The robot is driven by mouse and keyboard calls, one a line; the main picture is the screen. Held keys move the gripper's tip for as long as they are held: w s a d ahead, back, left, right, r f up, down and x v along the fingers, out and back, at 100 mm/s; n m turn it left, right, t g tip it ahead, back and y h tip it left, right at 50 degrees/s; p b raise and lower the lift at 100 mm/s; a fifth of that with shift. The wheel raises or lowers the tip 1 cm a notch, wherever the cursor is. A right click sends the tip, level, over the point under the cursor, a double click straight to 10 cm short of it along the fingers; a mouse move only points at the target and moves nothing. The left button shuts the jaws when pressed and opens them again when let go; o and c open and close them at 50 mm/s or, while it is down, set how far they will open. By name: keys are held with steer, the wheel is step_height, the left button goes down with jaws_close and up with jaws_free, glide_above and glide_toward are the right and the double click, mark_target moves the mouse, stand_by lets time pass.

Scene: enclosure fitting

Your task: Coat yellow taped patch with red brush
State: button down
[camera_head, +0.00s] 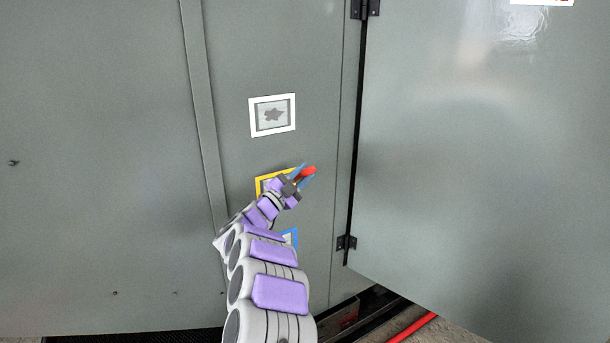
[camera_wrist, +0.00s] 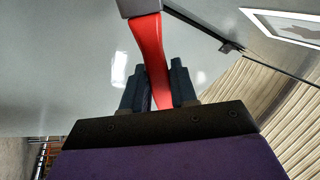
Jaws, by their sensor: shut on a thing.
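My gripper (camera_head: 303,174) is shut on the red brush (camera_head: 309,170) in front of the grey panel. In the wrist view the brush's red handle (camera_wrist: 148,50) stands between the two dark fingers, with a grey block-like part at its far end at the top edge. The yellow taped patch (camera_head: 259,186) is on the panel behind my gripper and mostly hidden by it; only its upper and left tape edges show. I cannot tell whether the brush touches the panel.
A white taped patch (camera_head: 251,117) with a dark star-like blotch is above the yellow one. A blue taped patch (camera_head: 294,236) is below, partly hidden by my arm. A hinged grey door (camera_head: 480,170) stands at the right. A red tube (camera_head: 413,328) lies at the floor.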

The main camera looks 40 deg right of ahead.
steer(key=w+a, duration=0.2)
steer(key=a, duration=0.6)
steer(key=shift+a, duration=0.25)
stand_by(1.2)
steer(key=s+a, duration=0.1)
steer(key=s, duration=0.5)
steer(key=shift+a+b, duration=0.15)
steer(key=shift+b, duration=0.15)
stand_by(0.4)
steer(key=s+b, duration=0.1)
steer(key=b, duration=0.1)
steer(key=s+b, duration=0.1)
steer(key=b, duration=0.1)
steer(key=shift+s+a, duration=0.35)
steer(key=shift+a, duration=0.05)
stand_by(0.6)
